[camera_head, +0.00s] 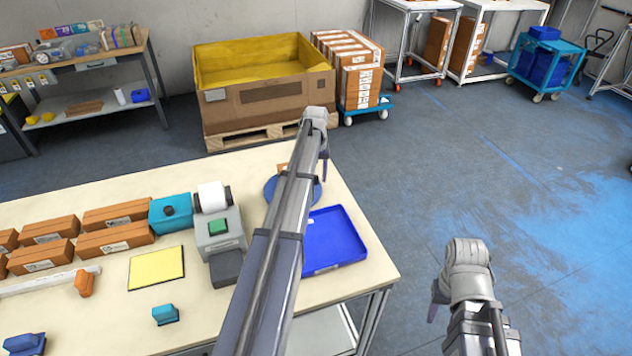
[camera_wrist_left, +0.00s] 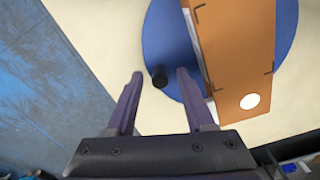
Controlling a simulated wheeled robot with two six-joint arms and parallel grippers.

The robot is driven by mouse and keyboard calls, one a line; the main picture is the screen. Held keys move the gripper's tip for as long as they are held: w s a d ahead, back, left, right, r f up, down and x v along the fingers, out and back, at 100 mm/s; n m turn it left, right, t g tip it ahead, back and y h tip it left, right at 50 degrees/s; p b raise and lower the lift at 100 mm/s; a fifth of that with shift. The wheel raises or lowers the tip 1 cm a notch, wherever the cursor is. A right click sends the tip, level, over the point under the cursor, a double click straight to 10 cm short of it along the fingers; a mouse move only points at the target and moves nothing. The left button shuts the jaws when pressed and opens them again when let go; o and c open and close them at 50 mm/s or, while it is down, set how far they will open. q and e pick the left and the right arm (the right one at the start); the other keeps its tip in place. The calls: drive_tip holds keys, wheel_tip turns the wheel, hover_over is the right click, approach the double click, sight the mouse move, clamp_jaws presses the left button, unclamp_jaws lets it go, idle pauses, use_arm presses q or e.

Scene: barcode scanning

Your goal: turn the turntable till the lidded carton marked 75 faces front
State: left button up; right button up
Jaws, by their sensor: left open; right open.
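The blue round turntable (camera_head: 271,190) is on the table, partly hidden behind my left arm; it also shows in the left wrist view (camera_wrist_left: 160,35). An orange-brown carton (camera_wrist_left: 238,45) with a white round spot and black corner marks stands on it. No 75 is readable on it. Only a sliver of the carton (camera_head: 283,167) shows in the head view. A small black peg (camera_wrist_left: 159,76) is near the turntable's rim. My left gripper (camera_wrist_left: 159,73) is open, and the peg appears between its fingertips, touching neither. My right gripper (camera_head: 436,303) is off the table's right side, mostly hidden by its arm.
A blue tray (camera_head: 335,240) lies right of my left arm. A grey scanner-like device (camera_head: 218,228), a teal box (camera_head: 170,213), a yellow pad (camera_head: 156,268) and several brown cartons (camera_head: 115,238) stand to the left. The floor (camera_head: 420,180) right of the table is clear.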

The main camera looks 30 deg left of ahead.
use_arm(q)
clamp_jaws()
idle(0.5)
idle(1.0)
